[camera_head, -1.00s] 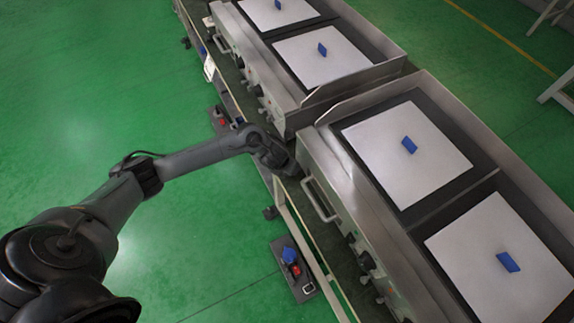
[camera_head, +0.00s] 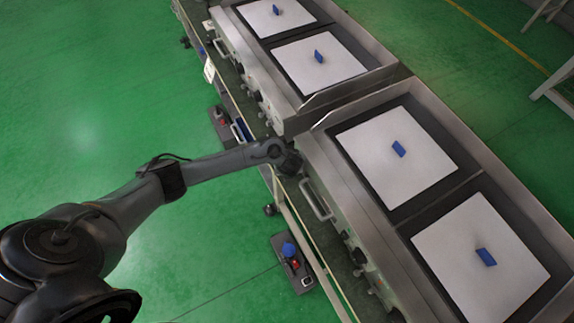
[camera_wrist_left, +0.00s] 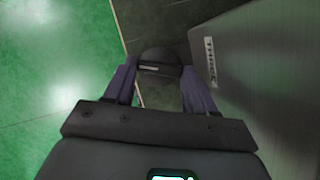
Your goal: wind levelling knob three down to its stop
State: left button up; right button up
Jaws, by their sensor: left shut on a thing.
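In the left wrist view, a round black knob (camera_wrist_left: 160,63) with a light mark on its top sits between the two fingers of my left gripper (camera_wrist_left: 160,84). The fingers are shut on its sides. A small white label (camera_wrist_left: 210,62) beside it, on a grey metal panel, appears to read THREE. In the head view my left gripper (camera_head: 291,163) is at the near corner of the closer griddle unit (camera_head: 312,170), by the gap between the two units. The knob is hidden there. My right gripper is not in view.
A second griddle unit (camera_head: 290,108) stands just behind the gap. White sheets (camera_head: 395,160) with blue blocks lie on the griddle tops. A bar handle (camera_head: 317,203) and several dark knobs line the closer unit's front. Green floor (camera_head: 90,90) is open at left.

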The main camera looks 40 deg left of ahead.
pick_arm(q)
jog(key=shift+n, duration=0.4)
jog(key=shift+p, duration=0.3)
jog(key=o, duration=1)
jog(key=shift+c, duration=0.2)
jog(key=shift+o, duration=0.4)
jog(key=shift+s, duration=0.1)
jog(key=shift+r, duration=0.1)
